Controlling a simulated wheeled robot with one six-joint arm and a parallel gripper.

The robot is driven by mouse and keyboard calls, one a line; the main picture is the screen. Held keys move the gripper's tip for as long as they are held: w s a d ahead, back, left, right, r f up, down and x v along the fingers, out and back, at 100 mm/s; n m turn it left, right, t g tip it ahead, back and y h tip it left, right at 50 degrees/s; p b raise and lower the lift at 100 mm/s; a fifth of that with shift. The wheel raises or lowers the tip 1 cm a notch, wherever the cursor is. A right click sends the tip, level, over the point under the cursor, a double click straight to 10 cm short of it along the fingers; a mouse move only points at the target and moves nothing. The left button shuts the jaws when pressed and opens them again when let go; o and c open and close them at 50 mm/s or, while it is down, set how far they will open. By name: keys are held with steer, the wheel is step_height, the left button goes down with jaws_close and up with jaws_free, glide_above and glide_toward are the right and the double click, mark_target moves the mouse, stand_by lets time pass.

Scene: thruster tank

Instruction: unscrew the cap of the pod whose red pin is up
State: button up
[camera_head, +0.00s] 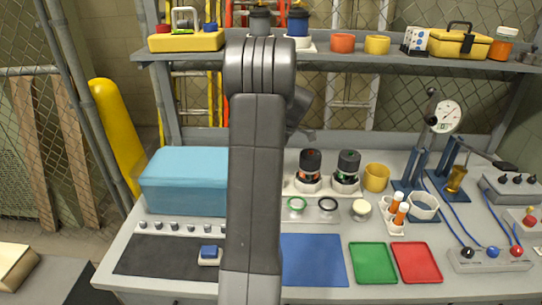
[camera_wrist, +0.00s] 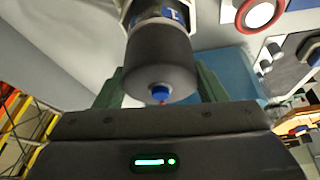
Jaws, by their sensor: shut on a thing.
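In the wrist view, a pod (camera_wrist: 158,16) with a blue band and a white mark has a wide dark cap (camera_wrist: 160,60). A blue knob (camera_wrist: 160,92) sits at the middle of the cap's end, with a small red tip (camera_wrist: 163,102) beside it. My gripper (camera_wrist: 160,86) is shut on the dark cap, one greenish finger on each side. In the head view my arm hides the gripper and this pod. Two other dark-capped pods stand in a white rack there, one with orange (camera_head: 310,166) and one with green (camera_head: 348,167).
A blue box (camera_head: 185,180) stands left of my arm. Blue (camera_head: 313,258), green (camera_head: 373,262) and red (camera_head: 417,261) mats lie bare in front. A loaded shelf (camera_head: 350,57) runs above.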

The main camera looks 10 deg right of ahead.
steer(key=shift+n, duration=0.3)
steer(key=o, duration=1)
steer(key=shift+r, duration=0.1)
